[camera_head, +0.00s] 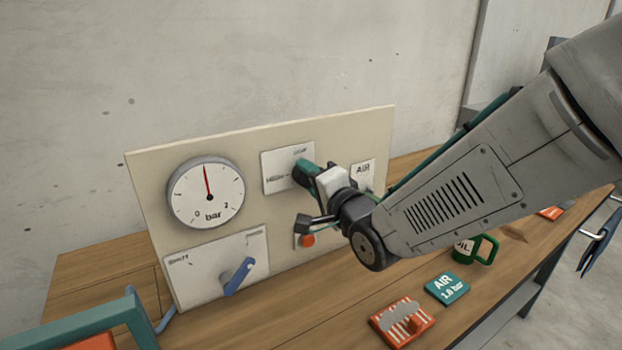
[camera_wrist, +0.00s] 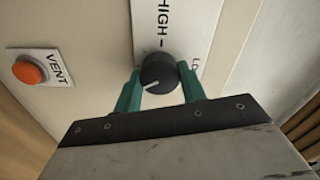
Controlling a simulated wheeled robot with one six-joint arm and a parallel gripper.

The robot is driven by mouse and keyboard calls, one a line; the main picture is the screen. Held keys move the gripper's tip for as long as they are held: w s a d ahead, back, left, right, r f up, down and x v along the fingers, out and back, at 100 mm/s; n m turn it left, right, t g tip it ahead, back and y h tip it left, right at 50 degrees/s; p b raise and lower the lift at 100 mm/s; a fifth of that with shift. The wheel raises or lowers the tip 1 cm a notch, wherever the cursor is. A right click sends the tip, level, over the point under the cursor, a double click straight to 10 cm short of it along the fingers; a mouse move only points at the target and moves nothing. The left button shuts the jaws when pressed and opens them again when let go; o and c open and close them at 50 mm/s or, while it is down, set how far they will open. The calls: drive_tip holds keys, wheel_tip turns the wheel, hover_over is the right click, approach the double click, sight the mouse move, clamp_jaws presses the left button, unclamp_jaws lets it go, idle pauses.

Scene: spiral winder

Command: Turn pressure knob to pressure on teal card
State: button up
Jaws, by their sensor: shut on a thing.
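The black pressure knob (camera_wrist: 158,70) with a white pointer line sits on a white plate marked HIGH (camera_wrist: 172,28) in the wrist view. My gripper (camera_wrist: 160,82) is shut on the knob, with one teal finger at each side. The teal card (camera_head: 447,287) lies on the bench and reads AIR and what looks like 1.6 bar.
The upright cream panel (camera_head: 260,222) also carries a blue lever (camera_head: 238,276), an AIR plate (camera_head: 362,175) and a red VENT button (camera_wrist: 28,70).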

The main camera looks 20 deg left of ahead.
drive_tip(key=o, duration=1)
drive_tip(key=shift+c, duration=0.2)
drive_tip(key=v, duration=0.8)
